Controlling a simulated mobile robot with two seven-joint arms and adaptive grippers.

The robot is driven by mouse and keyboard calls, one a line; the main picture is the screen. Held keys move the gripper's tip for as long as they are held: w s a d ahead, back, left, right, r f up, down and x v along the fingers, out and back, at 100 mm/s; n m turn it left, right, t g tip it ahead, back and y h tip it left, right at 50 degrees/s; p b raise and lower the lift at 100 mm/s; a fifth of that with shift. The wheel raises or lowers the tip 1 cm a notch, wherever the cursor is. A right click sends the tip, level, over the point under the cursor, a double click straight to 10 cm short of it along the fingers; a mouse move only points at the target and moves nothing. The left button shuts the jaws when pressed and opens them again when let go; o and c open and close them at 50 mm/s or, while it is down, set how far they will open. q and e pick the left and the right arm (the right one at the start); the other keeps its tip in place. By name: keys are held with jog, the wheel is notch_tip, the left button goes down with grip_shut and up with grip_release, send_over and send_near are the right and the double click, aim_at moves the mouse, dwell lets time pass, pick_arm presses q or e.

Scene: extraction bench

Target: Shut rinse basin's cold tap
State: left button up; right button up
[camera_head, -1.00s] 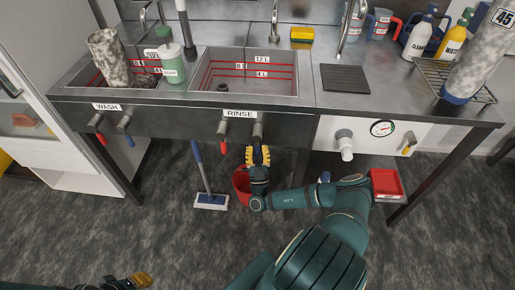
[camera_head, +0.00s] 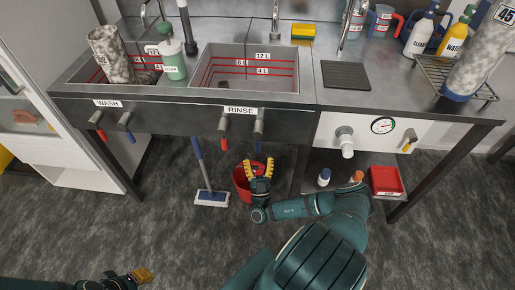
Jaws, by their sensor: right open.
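The rinse basin (camera_head: 206,66) is in the bench, with a "RINSE" label on the front panel. Below the label hang two grey taps. The cold tap (camera_head: 258,128), on the right, has a short blue handle (camera_head: 257,146) pointing straight down; the hot tap (camera_head: 223,126) has a red handle, also pointing down. My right gripper (camera_head: 258,166) points up just below the cold tap, yellow fingers spread, empty and apart from the handle. My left gripper (camera_head: 143,275) shows only partly at the bottom left; its finger opening is not clear.
The wash taps (camera_head: 125,122) are to the left. A red bucket (camera_head: 240,183) stands behind my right gripper, with a blue-handled brush (camera_head: 204,175) beside it. A white drain fitting (camera_head: 346,143) and a red tray (camera_head: 386,180) are to the right. The floor in front is clear.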

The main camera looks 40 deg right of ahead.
jog(key=v, duration=0.6)
jog(key=shift+s+a+f, duration=0.15)
jog(key=shift+s+f, duration=0.05)
